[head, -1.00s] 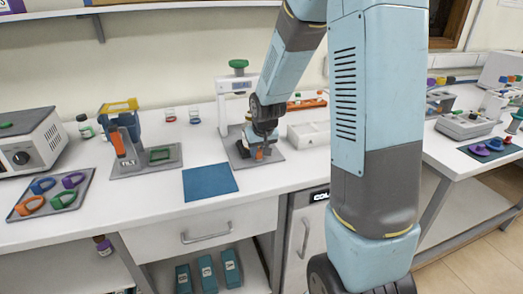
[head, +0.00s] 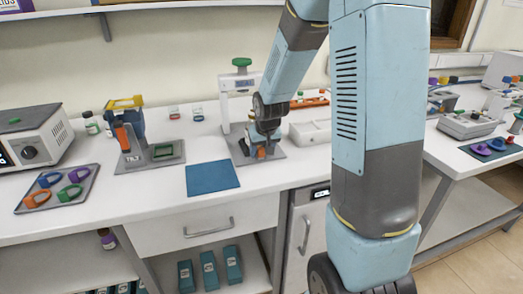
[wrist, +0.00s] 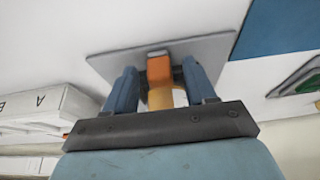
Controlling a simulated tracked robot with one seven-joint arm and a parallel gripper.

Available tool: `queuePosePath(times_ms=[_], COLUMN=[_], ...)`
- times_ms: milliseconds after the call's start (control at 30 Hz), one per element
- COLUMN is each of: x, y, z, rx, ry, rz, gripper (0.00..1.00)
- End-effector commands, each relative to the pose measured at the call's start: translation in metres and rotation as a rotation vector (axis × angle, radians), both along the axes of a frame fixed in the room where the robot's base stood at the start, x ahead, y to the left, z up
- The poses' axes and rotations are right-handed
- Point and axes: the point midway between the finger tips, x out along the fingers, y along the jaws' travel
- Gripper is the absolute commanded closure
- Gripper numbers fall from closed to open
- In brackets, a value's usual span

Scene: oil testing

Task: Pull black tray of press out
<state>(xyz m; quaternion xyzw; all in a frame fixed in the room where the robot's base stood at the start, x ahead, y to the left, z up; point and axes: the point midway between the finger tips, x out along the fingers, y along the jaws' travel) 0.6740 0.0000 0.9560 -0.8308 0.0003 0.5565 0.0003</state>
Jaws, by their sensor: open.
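The press (head: 241,66) stands on the bench, a white frame with a green knob on top, on a grey base plate (head: 276,156). An orange handle (head: 261,153) shows low at its front; in the wrist view the orange handle (wrist: 158,69) stands out over the grey plate. My gripper (head: 264,143) is at the front of the press. In the wrist view my gripper (wrist: 159,67) is open, with one blue finger on each side of the handle and gaps visible. The black tray itself is hidden or cannot be made out behind my gripper.
A blue mat (head: 212,178) lies left of the press. Farther left are a yellow-topped device (head: 124,103) and a tray of coloured rings (head: 87,193). A white box (head: 310,133) stands close on the right. The bench front edge and a drawer (head: 208,226) are below.

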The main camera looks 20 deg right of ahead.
Motion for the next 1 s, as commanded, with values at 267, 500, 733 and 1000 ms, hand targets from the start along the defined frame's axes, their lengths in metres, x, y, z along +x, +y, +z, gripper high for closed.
queuePosePath(times_ms=[267, 500, 733, 1000], x=[-0.005, -0.019, -0.033, -0.047], y=[-0.001, 0.000, 0.000, 0.000], z=[0.016, 0.048, 0.081, 0.114], rx=[0.000, -0.001, -0.001, 0.000], ry=[-0.004, -0.005, -0.004, -0.002], rz=[-0.002, -0.001, -0.001, 0.000], gripper=[0.45, 0.45, 0.45, 0.45])
